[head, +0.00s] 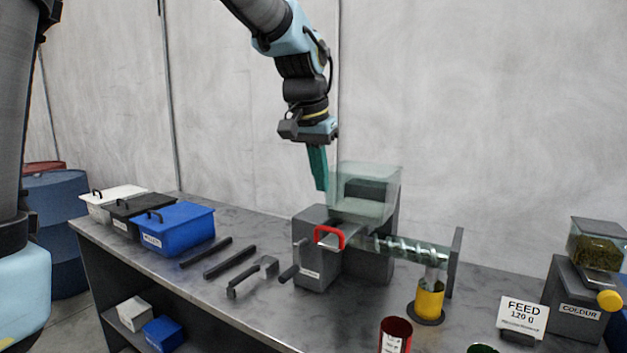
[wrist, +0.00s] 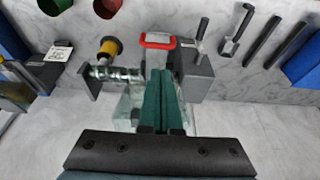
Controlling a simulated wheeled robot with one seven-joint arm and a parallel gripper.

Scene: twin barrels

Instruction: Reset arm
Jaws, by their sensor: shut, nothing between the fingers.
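My gripper (head: 321,188) hangs from my raised arm, pointing down, in the head view. Its green fingers are together with nothing between them. The same red handle (head: 330,236) sits at the machine's front in the head view.
Lidded white, black and blue (head: 177,229) bins stand at the left of the marble bench. Dark bars (head: 230,262) and a metal tool lie mid-bench. A clear screw tube (head: 405,246), a yellow cup (head: 429,300), a red can (head: 395,336), a FEED sign (head: 523,315) and a COLOUR dispenser (head: 580,300) stand right.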

